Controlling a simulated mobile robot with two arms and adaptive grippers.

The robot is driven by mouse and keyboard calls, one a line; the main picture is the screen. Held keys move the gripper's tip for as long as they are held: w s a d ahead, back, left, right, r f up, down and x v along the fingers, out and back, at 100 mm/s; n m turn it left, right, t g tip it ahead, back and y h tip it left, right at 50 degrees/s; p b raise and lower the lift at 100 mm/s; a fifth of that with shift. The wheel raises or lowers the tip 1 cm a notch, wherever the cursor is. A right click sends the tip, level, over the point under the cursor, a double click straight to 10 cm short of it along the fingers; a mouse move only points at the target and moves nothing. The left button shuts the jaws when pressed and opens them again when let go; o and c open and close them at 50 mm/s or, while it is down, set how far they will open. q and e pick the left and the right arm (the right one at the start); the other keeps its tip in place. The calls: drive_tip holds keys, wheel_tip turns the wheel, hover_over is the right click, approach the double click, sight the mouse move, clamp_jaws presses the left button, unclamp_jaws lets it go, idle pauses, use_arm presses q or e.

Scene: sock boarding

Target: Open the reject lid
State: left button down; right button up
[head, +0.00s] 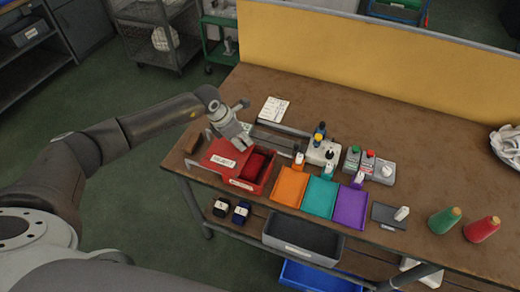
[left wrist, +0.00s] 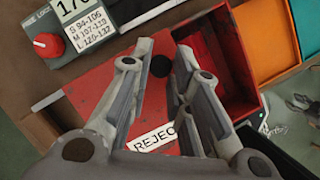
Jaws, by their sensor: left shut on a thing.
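The red reject bin (head: 264,184) stands near the left end of the bench. In the left wrist view, the lid (left wrist: 115,85) and the REJECT label (left wrist: 160,138) lie below my fingers. The fingers partly hide the lid. My right gripper is out of view.
Orange (head: 290,186), teal (head: 320,196) and purple (head: 350,207) trays sit right of the bin. Bottles and small devices stand behind them. In the left wrist view, a device with a red knob (left wrist: 48,45) is at upper left. A yellow panel (head: 370,60) backs the bench.

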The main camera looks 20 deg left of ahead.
sight(229, 144)
use_arm(q)
drive_tip(key=a+b, duration=0.1)
drive_tip(key=a, duration=0.3)
drive_tip(key=shift+w+f, duration=0.1)
drive_tip(key=shift+f, duration=0.05)
drive_tip(key=shift+a, duration=0.45)
drive_tip(key=shift+r, duration=0.2)
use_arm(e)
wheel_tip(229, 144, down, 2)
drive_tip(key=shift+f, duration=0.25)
use_arm(q)
drive_tip(key=c, duration=1.3)
unclamp_jaws()
drive_tip(key=v, duration=1.2)
